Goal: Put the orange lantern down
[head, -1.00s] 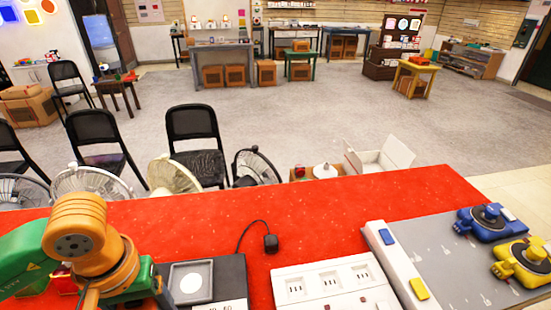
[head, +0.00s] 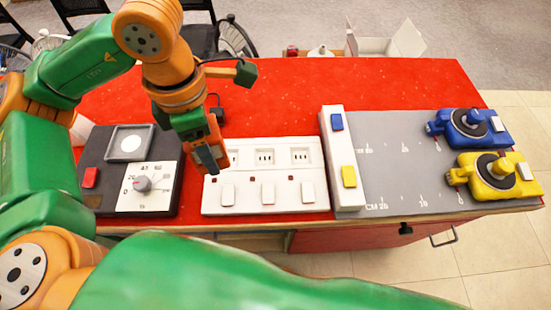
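No orange lantern can be made out in the head view. My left arm comes in from the left, and its gripper (head: 208,158) points down over the red table (head: 270,95), in front of the left part of a white socket panel (head: 240,197). The fingers show as a dark, narrow shape seen from the side, so I cannot tell whether they are open or shut. No lantern shows at them. My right gripper is not in view.
A dark box with a dial (head: 143,184) stands left of the panel. A grey board (head: 400,165) carries a blue device (head: 468,128) and a yellow device (head: 492,176). Clear red surface lies behind the panel. Chairs and an open white box (head: 388,42) stand beyond.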

